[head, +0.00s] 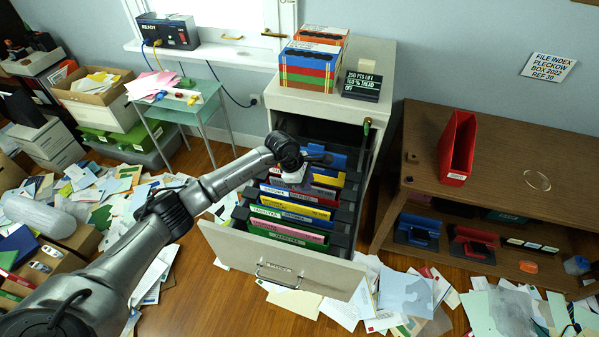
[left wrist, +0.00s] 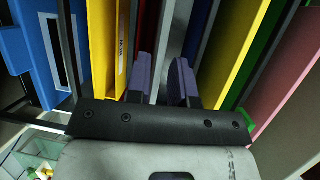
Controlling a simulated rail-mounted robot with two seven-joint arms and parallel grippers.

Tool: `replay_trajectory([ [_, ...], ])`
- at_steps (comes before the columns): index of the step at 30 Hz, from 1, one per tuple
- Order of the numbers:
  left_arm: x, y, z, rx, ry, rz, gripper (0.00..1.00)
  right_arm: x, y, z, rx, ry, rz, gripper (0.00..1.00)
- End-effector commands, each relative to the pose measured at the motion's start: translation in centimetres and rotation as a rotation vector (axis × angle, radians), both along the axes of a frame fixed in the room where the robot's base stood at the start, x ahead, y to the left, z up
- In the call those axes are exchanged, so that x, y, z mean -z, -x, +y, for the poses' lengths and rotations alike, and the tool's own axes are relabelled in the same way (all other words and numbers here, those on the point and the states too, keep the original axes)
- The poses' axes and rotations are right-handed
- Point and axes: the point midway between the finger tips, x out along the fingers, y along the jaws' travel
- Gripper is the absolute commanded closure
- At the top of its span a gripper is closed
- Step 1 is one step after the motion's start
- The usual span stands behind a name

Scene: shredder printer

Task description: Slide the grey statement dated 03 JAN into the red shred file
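The red shred file (head: 458,150), an upright open-topped box, stands on the wooden table at the right. My left gripper (head: 297,180) is down among the hanging files in the open cabinet drawer (head: 282,252). A thin grey sheet edge (left wrist: 172,35) shows between and beyond the fingers. I cannot read a date on it or tell whether it is the grey statement. My right gripper is not in view.
Colour-striped boxes (head: 311,65) and a black sign (head: 362,86) stand on the cabinet (head: 384,65). A clear round dish (head: 536,180) lies on the wooden table (head: 500,205), with bare tabletop around the red file. Loose papers cover much of the floor.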

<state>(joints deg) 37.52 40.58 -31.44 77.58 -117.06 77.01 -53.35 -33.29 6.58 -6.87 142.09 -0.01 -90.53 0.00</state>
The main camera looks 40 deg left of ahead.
Motion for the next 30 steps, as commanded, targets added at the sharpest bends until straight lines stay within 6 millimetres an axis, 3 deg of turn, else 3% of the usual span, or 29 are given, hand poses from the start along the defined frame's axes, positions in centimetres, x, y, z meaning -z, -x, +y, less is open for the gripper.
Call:
replay_trajectory([
  [9, 3.2, -0.9, -1.1, 0.0, 0.002, 0.0, 0.79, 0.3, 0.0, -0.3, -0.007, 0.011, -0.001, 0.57],
  [24, 4.0, -1.2, -1.3, 0.0, 0.0, 0.0, 0.79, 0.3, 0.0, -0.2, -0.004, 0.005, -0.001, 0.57],
  [30, 4.0, -1.2, -1.3, 0.0, 0.0, 0.0, 0.97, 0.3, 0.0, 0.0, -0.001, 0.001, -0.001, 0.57],
])
